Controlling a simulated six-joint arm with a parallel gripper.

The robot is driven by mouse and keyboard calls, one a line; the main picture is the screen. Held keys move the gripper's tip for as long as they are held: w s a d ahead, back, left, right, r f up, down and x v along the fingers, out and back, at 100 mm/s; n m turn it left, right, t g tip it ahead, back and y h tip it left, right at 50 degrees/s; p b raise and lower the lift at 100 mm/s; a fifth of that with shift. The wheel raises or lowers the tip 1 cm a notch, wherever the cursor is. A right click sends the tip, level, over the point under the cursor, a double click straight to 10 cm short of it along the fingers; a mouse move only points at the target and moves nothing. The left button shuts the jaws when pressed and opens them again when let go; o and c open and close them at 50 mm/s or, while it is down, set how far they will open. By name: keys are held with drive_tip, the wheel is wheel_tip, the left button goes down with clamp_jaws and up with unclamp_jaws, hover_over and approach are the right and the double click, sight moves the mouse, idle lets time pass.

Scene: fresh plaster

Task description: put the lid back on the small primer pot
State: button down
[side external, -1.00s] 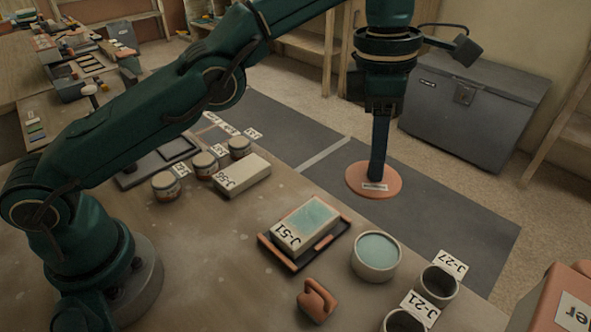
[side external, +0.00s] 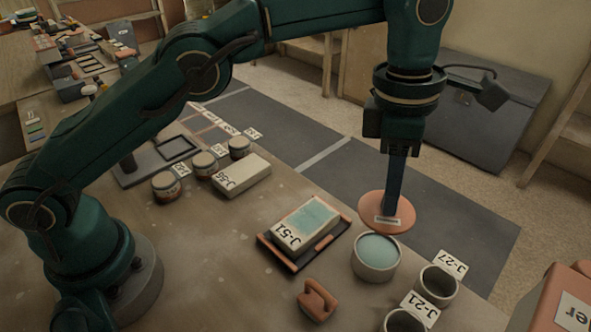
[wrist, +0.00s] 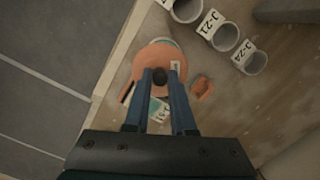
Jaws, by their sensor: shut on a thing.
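My gripper (side external: 391,208) is shut on the lid (side external: 372,214), a flat round salmon-coloured disc with a small white label. In the wrist view the lid (wrist: 150,62) hangs between my fingertips, with a dark knob at its centre. In the side view it is held above the bench edge, behind the open primer pot (side external: 376,258), a pale round pot with blue-green contents. In the wrist view the lid covers most of the pot, and only a sliver of the pot (wrist: 163,41) shows past its far edge.
A tray (side external: 268,248) with a block marked J-51 (side external: 308,222) stands left of the pot. A salmon handled tool (side external: 316,300) lies in front. Small jars (side external: 165,187) stand further left.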

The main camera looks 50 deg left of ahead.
sight(386, 218)
drive_tip(key=shift+s+d+f, duration=0.3)
drive_tip(key=shift+s+d, duration=0.05)
drive_tip(key=shift+d, duration=0.05)
drive_tip(key=shift+f, duration=3.1)
drive_tip(key=shift+f, duration=0.2)
drive_tip(key=shift+c, duration=1)
unclamp_jaws()
drive_tip(key=shift+r, duration=0.15)
drive_tip(key=shift+r, duration=3.4)
